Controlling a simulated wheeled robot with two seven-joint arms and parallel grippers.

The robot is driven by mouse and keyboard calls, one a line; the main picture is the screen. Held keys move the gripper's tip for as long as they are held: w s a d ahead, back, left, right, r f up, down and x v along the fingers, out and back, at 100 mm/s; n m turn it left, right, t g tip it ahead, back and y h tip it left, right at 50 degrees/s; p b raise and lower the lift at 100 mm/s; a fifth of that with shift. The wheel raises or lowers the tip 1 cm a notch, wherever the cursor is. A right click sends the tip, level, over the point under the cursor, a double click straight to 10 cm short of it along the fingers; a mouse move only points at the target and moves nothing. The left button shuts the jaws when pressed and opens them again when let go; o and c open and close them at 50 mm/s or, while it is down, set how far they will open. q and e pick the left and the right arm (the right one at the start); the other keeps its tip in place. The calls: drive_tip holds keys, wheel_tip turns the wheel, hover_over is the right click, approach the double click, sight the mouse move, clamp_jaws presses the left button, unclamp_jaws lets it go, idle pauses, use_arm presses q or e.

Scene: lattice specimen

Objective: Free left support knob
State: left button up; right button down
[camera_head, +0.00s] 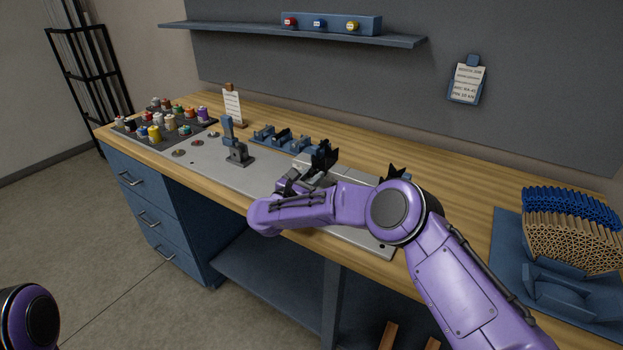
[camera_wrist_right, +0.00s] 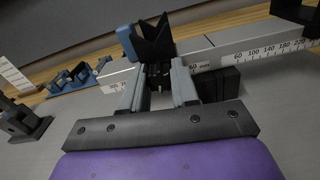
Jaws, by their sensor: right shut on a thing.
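The left support, a black V-shaped block (camera_head: 323,156), stands on a pale rail with a printed scale. In the right wrist view the V-block (camera_wrist_right: 153,40) rises just beyond my fingers, and the rail (camera_wrist_right: 222,42) runs behind it. My right gripper (camera_head: 290,182) is at the near side of this support. In the right wrist view my right gripper (camera_wrist_right: 158,90) is shut on a small dark part below the V, apparently the support knob (camera_wrist_right: 158,78), mostly hidden between the grey fingers. A second black support (camera_head: 396,171) shows farther right, partly behind my arm. My left gripper is out of view.
A blue-grey lever fixture (camera_head: 235,150) and a blue cradle rack (camera_head: 284,139) stand left of the support. Several coloured spools (camera_head: 155,132) sit at the far left. A blue tray (camera_head: 507,262) with stacked lattice pieces is at the right. The wooden front edge is clear.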

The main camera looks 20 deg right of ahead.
drive_tip(key=n+b, duration=0.2)
drive_tip(key=shift+f+n+b, duration=0.15)
drive_tip(key=shift+n+b, duration=0.15)
drive_tip(key=shift+n, duration=0.1)
drive_tip(key=shift+n+b, duration=1)
drive_tip(key=shift+n, duration=0.7)
drive_tip(key=c, duration=0.8)
unclamp_jaws()
drive_tip(key=shift+r, duration=0.2)
drive_tip(key=shift+c, duration=0.2)
drive_tip(key=shift+a, duration=0.15)
drive_tip(key=b+v, duration=0.2)
drive_tip(key=v, duration=0.8)
drive_tip(key=shift+s+a+b, duration=0.15)
drive_tip(key=shift+s+b, duration=0.05)
drive_tip(key=shift+b, duration=0.15)
